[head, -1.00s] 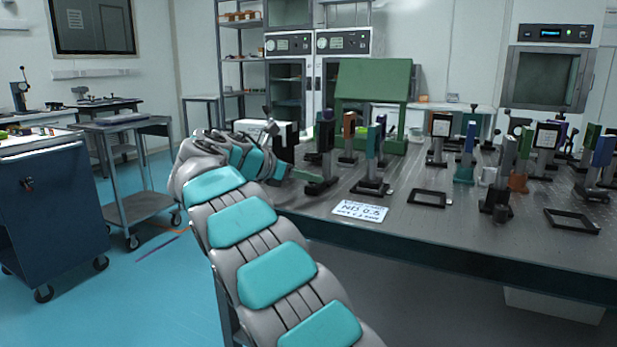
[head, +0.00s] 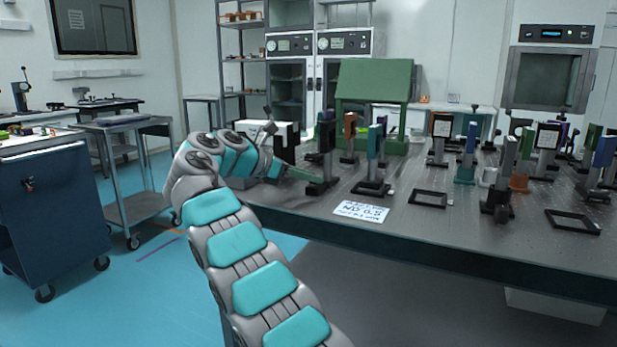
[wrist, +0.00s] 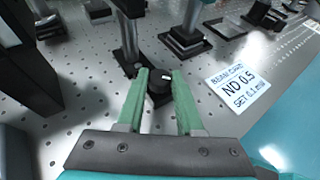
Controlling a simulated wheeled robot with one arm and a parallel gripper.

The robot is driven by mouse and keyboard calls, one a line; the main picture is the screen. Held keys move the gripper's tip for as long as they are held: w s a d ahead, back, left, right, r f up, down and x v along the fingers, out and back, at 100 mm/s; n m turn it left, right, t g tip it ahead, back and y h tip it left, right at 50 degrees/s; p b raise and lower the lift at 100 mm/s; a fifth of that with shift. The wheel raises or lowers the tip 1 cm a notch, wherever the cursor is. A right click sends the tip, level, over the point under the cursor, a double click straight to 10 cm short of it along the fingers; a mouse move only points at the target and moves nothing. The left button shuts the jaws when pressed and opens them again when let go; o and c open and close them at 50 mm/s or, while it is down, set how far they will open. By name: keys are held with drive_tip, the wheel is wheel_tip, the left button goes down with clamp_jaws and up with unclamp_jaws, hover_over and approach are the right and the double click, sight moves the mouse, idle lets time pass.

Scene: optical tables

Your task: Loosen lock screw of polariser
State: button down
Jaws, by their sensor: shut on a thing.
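My gripper (head: 302,175) reaches from the left to the foot of a dark post mount (head: 323,152) near the table's left end; I take this mount to be the polariser, though its label cannot be read. In the wrist view my gripper (wrist: 161,76) has its two green fingers on either side of a black knob (wrist: 158,87) with a small white mark, low by the post (wrist: 129,42). The fingers are shut on this knob. The mount's upper part is out of the wrist view, and the screw's thread is hidden.
A white card (head: 361,211) reading ND 0.5 lies on the perforated table (head: 412,222) to the right of the fingers. Another post mount (head: 373,160) stands close on the right. A black-and-white box (head: 284,140) stands behind my wrist. More mounts crowd the right side.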

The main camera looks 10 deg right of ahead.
drive_tip(key=shift+r, duration=0.15)
drive_tip(key=c, duration=0.5)
unclamp_jaws()
drive_tip(key=shift+c, duration=0.2)
